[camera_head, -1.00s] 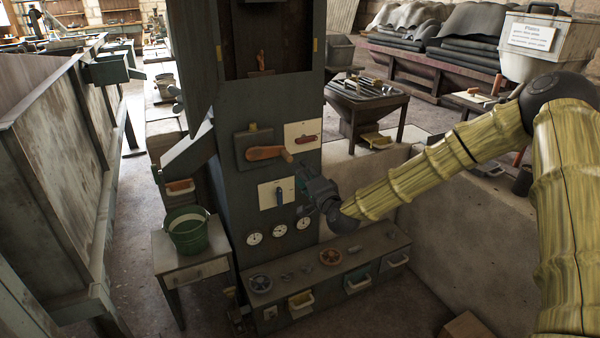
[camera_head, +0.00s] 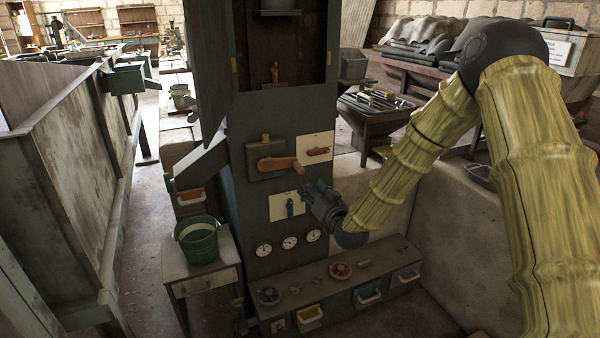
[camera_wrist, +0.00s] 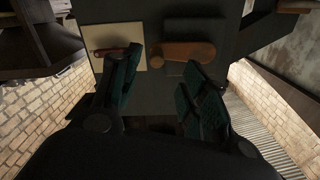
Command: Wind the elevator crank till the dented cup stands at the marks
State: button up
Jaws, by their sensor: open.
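The elevator crank (camera_head: 279,163) is a brown wooden arm on a dark box on the front of the grey elevator column (camera_head: 240,240). It lies roughly level and also shows in the wrist view (camera_wrist: 184,51). My gripper (camera_head: 308,192) is open and empty, just below and right of the crank, apart from it. In the wrist view its two green-padded fingers (camera_wrist: 160,90) are spread, with the crank beyond them. A grey cup-like part (camera_head: 280,8) shows in the column's upper opening; I cannot tell whether it is dented. A small brown pointed piece (camera_head: 275,72) stands on the opening's lower edge.
A red handle on a pale plate (camera_head: 318,151) is right of the crank. A green bucket (camera_head: 196,243) stands on a small table at left. A low bench (camera_head: 330,296) with drawers runs along the bottom.

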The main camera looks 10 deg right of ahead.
aim_at(302, 172)
jog(key=w+n, duration=0.1)
jog(key=w, duration=0.2)
jog(key=w+a+n, duration=0.1)
jog(key=w, duration=0.3)
jog(key=w+r, duration=0.1)
jog(key=w, duration=0.3)
jog(key=shift+a+n, duration=0.3)
jog(key=shift+n, duration=0.1)
grip_shut()
